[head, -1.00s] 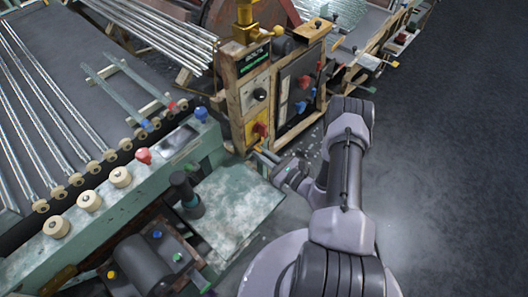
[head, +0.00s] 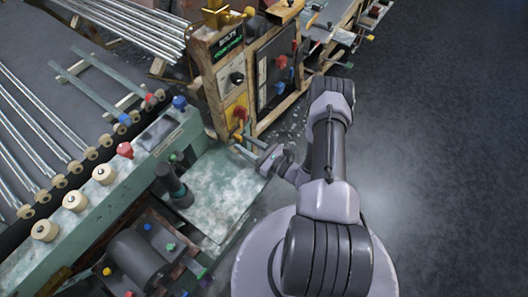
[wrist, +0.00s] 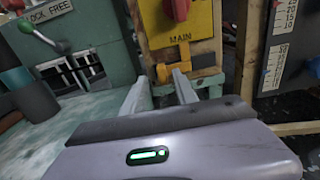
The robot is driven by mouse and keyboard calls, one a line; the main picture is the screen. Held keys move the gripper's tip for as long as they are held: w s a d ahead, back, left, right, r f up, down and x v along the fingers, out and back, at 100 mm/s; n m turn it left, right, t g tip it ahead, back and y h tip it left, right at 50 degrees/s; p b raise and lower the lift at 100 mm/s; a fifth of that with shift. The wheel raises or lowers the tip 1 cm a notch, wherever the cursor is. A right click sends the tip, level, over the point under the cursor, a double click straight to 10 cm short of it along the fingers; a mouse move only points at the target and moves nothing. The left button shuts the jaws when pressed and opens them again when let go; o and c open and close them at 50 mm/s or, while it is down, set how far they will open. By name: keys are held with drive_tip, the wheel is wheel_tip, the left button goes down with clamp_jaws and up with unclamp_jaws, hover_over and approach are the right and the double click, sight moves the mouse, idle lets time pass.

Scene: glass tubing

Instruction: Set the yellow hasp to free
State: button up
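The yellow hasp (wrist: 190,62) is a small yellow bar on a dark plate under the yellow MAIN panel (wrist: 200,30) in the wrist view. A small yellow end piece (wrist: 162,73) shows at its left. My gripper (wrist: 161,80) is open and points at the hasp, its fingertips just below it and on either side of the end piece. No grip on it shows, and I cannot tell whether the fingers touch it. In the head view my gripper (head: 240,145) is low in front of the wooden-framed cabinet (head: 222,85); the hasp is too small there to make out clearly.
A green-knobbed lever (wrist: 40,37) and a LOCK FREE label (wrist: 52,73) sit on a green housing at the left. A red knob (wrist: 178,8) is above the hasp. A dark panel with scales (wrist: 285,50) is at the right. Open floor (head: 430,130) lies right.

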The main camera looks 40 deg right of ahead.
drive_tip(key=p+v, duration=0.3)
drive_tip(key=v, duration=1.2)
drive_tip(key=shift+s, duration=0.3)
drive_tip(key=shift+d+r, duration=0.1)
drive_tip(key=shift+d, duration=0.05)
drive_tip(key=w+a+r+n+g+y, duration=0.25)
drive_tip(key=r+n+g, duration=0.2)
drive_tip(key=r, duration=0.25)
drive_tip(key=w+a+r+n+g+y, duration=0.1)
drive_tip(key=a+r+n+g+y, duration=0.1)
drive_tip(key=a+r+n+g, duration=0.25)
drive_tip(key=w+a+r+n+g+y, duration=0.1)
drive_tip(key=a+r+n+g+y, duration=0.15)
drive_tip(key=r+n, duration=0.45)
drive_tip(key=s+a+r+n+h, duration=0.3)
drive_tip(key=r+n, duration=0.1)
drive_tip(key=r, duration=0.3)
drive_tip(key=s+a+r+n+h, duration=0.3)
drive_tip(key=a+r+h, duration=0.1)
drive_tip(key=r, duration=0.3)
drive_tip(key=s+a+r+n+h, duration=0.4)
drive_tip(key=r, duration=0.3)
drive_tip(key=shift+a+r+n, duration=0.2)
drive_tip(key=shift+r+n, duration=0.1)
drive_tip(key=shift+r, duration=0.1)
